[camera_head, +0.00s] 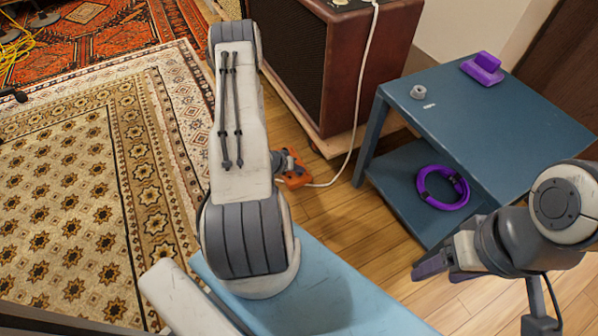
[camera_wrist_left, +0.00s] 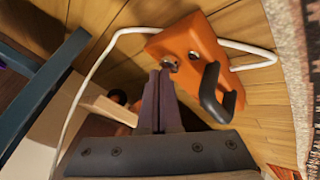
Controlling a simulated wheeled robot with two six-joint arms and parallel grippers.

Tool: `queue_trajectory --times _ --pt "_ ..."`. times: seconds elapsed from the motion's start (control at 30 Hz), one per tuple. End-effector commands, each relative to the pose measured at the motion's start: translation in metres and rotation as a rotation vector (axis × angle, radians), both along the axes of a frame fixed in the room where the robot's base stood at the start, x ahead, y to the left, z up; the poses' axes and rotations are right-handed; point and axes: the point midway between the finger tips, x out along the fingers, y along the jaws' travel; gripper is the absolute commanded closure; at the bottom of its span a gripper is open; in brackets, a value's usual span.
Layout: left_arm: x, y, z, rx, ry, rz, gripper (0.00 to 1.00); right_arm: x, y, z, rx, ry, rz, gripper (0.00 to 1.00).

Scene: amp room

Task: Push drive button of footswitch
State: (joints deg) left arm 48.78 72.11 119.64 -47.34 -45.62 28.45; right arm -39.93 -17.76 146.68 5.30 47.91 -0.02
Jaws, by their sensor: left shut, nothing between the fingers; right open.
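The footswitch is an orange box on the wooden floor; it shows in the head view (camera_head: 296,181), partly hidden by my left arm, and more fully in the left wrist view (camera_wrist_left: 207,48). A black loop-shaped part (camera_wrist_left: 216,97) and small metal parts sit on it. My left gripper (camera_wrist_left: 166,75) is shut and empty, its fingertips at the near edge of the footswitch by a small metal button; I cannot tell whether they touch it. In the head view the left gripper is mostly hidden behind the arm. My right gripper (camera_head: 447,270) is open and empty, away from the footswitch.
A white cable (camera_head: 357,110) runs from the footswitch up to the brown amplifier (camera_head: 368,65). A blue shelf table (camera_head: 480,115) holds a purple object (camera_head: 482,69), a small grey piece (camera_head: 417,92) and a purple coil (camera_head: 443,188). A patterned rug (camera_head: 70,200) lies at left.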

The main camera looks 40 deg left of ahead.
Motion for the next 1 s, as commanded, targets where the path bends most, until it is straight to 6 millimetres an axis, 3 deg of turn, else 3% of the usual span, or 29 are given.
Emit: queue_trajectory --times 0.67,1.0 --pt "-0.001 0.0 -0.004 0.0 0.001 0.001 1.0 0.0 0.0 -0.001 0.0 0.0 0.0 0.38" --pt "0.0 -0.001 0.007 -0.001 0.002 0.0 1.0 0.0 0.0 0.014 0.0 0.0 0.0 0.38"
